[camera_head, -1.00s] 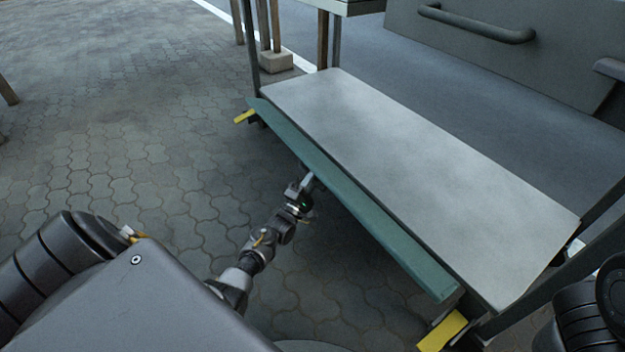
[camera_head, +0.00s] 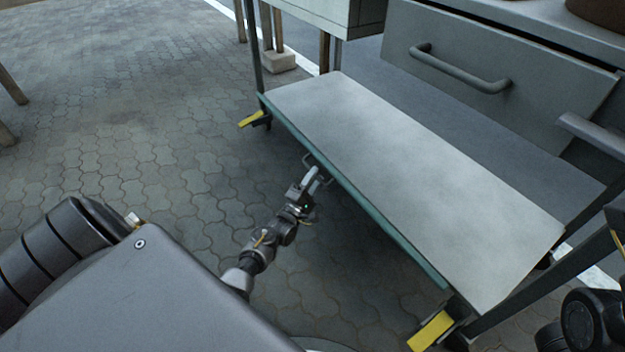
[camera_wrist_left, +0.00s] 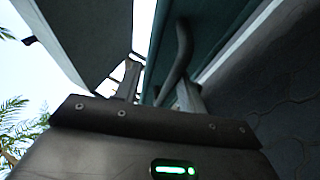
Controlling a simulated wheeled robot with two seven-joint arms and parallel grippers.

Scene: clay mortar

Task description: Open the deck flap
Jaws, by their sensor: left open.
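The deck flap (camera_head: 352,192) is a narrow green panel along the front edge of the grey lower deck (camera_head: 420,150) of a cart. A thin bar handle (camera_head: 307,161) sticks out from it. My left gripper (camera_head: 318,178) is open at this handle. In the left wrist view the green panel (camera_wrist_left: 212,25) is at the top, and the dark handle bar (camera_wrist_left: 178,62) reaches down between the fingers of my left gripper (camera_wrist_left: 160,88). I cannot tell whether the fingers touch it. My right gripper is out of view; only part of the right arm shows at the right edge.
Yellow caster pedals (camera_head: 432,330) stick out at the cart's front corners, the other pedal being at the far left. A grey drawer front with a handle (camera_head: 465,72) is above the deck at the upper right.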

